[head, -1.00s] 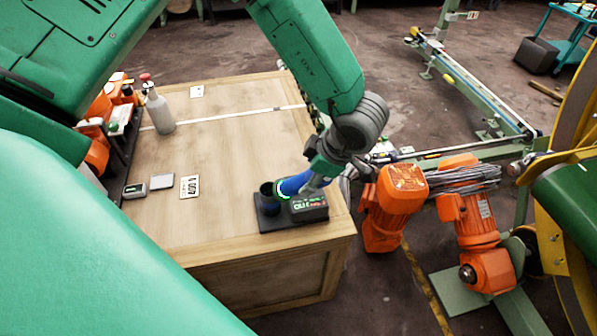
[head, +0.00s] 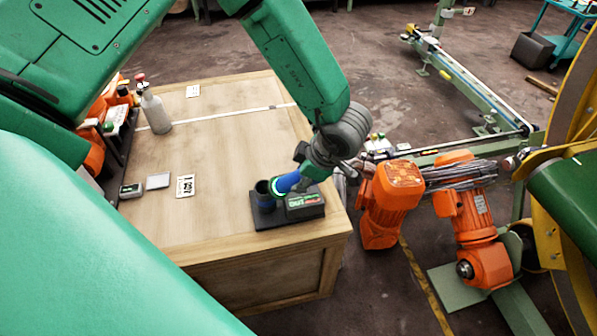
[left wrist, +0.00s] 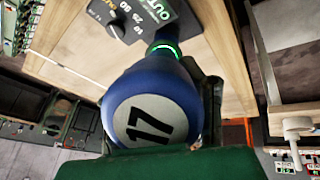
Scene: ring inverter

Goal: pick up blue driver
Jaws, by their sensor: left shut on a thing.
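The blue driver (head: 287,182) is tilted, its lower end at the dark cup (head: 264,194) of a black holder on the wooden crate. A green glowing ring circles it near the lower end. In the left wrist view the driver's blue handle (left wrist: 185,85) fills the middle, with a pale disc marked 17 on its end. My left gripper (head: 305,172) is shut on the driver's upper part, and its fingers partly hide the handle. I cannot tell whether the driver's lower end is inside the cup. My right gripper is not in view.
A dark box marked OUT (head: 304,203) sits on the holder beside the cup. A grey bottle (head: 155,110), a number card (head: 185,186) and small devices are farther left on the crate top (head: 220,150). Orange motors (head: 390,198) stand close to the crate's right side.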

